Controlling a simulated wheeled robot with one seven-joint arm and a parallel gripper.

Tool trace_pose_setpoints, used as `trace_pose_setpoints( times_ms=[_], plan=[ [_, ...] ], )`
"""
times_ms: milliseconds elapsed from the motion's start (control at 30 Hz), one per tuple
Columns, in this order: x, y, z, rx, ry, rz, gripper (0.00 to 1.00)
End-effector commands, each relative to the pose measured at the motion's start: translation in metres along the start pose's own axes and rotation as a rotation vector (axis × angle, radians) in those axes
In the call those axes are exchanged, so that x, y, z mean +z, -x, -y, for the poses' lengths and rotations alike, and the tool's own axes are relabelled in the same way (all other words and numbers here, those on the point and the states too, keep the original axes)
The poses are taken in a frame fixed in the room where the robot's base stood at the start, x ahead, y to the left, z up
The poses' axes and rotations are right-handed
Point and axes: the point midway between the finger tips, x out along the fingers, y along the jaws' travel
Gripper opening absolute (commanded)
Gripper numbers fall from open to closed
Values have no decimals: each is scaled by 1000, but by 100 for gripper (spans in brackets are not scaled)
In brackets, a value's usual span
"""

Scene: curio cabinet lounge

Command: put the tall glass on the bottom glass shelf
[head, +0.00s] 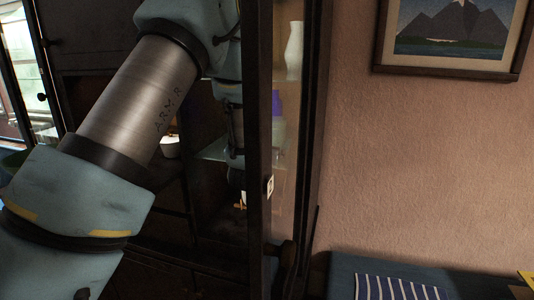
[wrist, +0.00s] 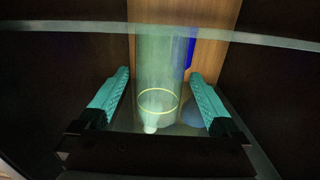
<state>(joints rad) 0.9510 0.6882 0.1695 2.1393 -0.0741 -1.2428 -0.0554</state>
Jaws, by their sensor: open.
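In the wrist view the tall glass (wrist: 158,75) is clear and greenish, with a thin yellow ring low on it. It looks upright between the two teal fingers of my gripper (wrist: 158,92). The fingers are open, with a gap showing on each side of the glass. The pale edge of a glass shelf (wrist: 80,29) crosses the top of this view. In the head view a glass shelf (head: 212,151) shows inside the dark cabinet; I cannot tell whether it is the bottom one. My arm and the cabinet frame hide much of the interior there.
A dark cabinet post (head: 258,120) stands close to my arm. A white vase (head: 294,50), a purple object (head: 277,103) and a white bowl (head: 169,147) are in the cabinet. A blue object (wrist: 190,50) is behind the glass. A striped cushion (head: 395,287) lies at lower right.

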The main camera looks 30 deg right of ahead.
Motion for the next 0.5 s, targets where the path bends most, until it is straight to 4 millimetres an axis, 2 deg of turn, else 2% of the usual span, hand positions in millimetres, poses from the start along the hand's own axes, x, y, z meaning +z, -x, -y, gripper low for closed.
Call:
trace_pose_setpoints(
  times_ms=[100, 300, 500],
  plan=[
    [5, 27, 0, 0, 2, -1, 99],
    [4, 68, 0, 0, 1, 0, 99],
    [2, 90, 0, 0, 0, -1, 99]
  ],
)
